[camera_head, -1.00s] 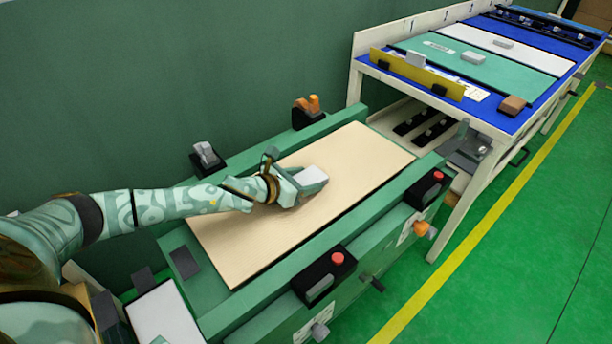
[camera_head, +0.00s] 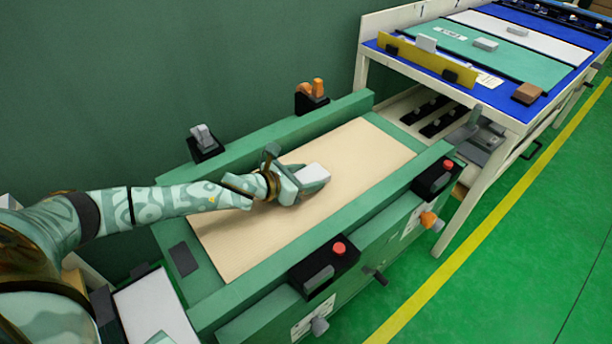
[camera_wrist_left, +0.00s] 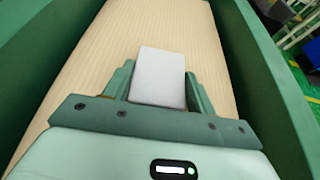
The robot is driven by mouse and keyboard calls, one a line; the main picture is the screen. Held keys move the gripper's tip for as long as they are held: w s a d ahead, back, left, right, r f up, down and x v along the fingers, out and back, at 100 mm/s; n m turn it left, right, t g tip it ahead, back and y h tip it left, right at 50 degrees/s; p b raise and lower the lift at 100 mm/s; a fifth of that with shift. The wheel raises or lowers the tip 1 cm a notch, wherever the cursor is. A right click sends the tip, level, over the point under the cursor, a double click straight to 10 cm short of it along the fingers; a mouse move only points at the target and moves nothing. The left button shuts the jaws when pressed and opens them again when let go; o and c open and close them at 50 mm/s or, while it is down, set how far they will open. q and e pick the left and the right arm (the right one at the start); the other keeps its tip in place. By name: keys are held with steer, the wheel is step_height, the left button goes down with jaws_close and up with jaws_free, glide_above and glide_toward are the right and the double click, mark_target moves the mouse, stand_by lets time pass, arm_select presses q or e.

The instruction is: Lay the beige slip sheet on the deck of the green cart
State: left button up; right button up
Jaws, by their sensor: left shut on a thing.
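The beige slip sheet (camera_head: 355,165) lies between the raised side rails of the green cart (camera_head: 290,250), and its surface fills most of the space between them. A bare strip of green deck shows at the near left end. A pale grey block-shaped grip (camera_head: 313,175) stands on the sheet. My left gripper (camera_head: 300,184) is shut on this block, low over the sheet. In the left wrist view the block (camera_wrist_left: 160,75) sits between the two fingers, with the sheet (camera_wrist_left: 130,25) beneath. Whether the sheet rests fully on the deck is hard to tell. My right gripper is not seen.
Black blocks with red buttons (camera_head: 338,250) and an orange knob (camera_head: 428,219) line the cart's front side. Clamps (camera_head: 205,142) stand on the back rail. A white-framed table with a blue top (camera_head: 550,95) adjoins the cart's far end. Green floor at right is clear.

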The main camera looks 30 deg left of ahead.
mark_target(305, 178)
arm_select(q)
steer(key=shift+f, duration=0.5)
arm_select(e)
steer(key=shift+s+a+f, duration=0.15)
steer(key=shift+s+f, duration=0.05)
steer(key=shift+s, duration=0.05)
arm_select(q)
steer(key=o, duration=1.2)
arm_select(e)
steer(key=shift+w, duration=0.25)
arm_select(q)
steer(key=p+v, duration=0.1)
steer(key=v, duration=0.2)
steer(key=p+v, duration=0.1)
steer(key=v, duration=0.2)
steer(key=shift+r, duration=0.25)
steer(key=p+v, duration=0.4)
steer(key=v, duration=0.5)
steer(key=shift+s, duration=0.25)
steer(key=shift+s+a, duration=0.25)
steer(key=shift+s, duration=0.15)
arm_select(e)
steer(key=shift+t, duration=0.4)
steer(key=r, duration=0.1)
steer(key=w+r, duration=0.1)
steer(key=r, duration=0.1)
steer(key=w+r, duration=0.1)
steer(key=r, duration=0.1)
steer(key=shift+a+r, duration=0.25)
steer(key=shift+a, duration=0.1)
